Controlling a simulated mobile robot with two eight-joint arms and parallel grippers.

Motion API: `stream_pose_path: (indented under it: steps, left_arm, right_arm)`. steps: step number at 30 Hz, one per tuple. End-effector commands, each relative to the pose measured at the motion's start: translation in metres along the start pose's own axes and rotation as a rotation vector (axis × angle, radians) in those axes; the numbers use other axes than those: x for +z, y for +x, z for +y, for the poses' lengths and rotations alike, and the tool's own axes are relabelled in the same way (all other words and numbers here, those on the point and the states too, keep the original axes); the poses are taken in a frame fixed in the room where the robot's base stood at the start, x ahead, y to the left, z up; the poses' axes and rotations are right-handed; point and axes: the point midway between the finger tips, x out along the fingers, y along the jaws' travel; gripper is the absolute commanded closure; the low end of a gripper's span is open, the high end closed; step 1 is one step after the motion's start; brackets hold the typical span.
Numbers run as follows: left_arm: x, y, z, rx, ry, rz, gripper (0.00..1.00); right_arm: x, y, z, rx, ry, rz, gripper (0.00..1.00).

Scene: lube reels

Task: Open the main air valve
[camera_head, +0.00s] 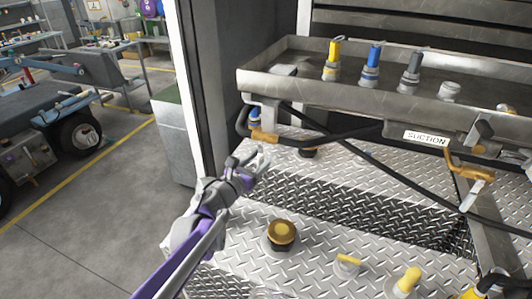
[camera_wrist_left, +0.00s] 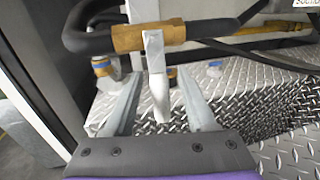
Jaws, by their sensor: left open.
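A brass valve body (camera_head: 264,137) sits in a black hose below the left end of the metal tray. In the left wrist view the brass body (camera_wrist_left: 125,38) is close, and a pale grey lever (camera_wrist_left: 157,90) hangs down from it. My left gripper (camera_head: 257,160) is just below the brass body, its fingers pointing up at it. In the left wrist view the open fingers (camera_wrist_left: 159,90) stand on either side of the lever, with a visible gap on each side. My right gripper is not in view.
The metal tray (camera_head: 262,83) above holds yellow, blue and grey fittings. Black hoses run right toward a "SUCTION" label (camera_head: 426,138) and another brass valve (camera_head: 470,172). Brass and yellow caps (camera_head: 282,233) stand on the diamond-plate deck (camera_head: 330,250). A white post (camera_head: 190,80) is at left.

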Motion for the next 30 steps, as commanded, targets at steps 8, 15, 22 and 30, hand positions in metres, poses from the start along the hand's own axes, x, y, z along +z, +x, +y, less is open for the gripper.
stream_pose_path:
  steps: [8, 15, 22, 30]
  left_arm:
    - [0.0, 0.026, 0.0, 0.001, -0.002, 0.0, 0.44]
    - [0.0, 0.027, 0.0, 0.001, -0.002, 0.0, 0.44]
    - [0.0, 0.027, 0.0, 0.001, -0.002, 0.0, 0.78]
    - [0.0, 0.026, 0.0, 0.002, -0.002, 0.0, 1.0]
  right_arm:
    - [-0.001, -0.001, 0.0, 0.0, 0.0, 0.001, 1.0]
    - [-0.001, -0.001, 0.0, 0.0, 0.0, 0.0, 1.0]
    - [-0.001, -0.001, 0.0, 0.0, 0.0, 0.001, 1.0]
    - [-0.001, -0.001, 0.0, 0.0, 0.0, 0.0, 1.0]
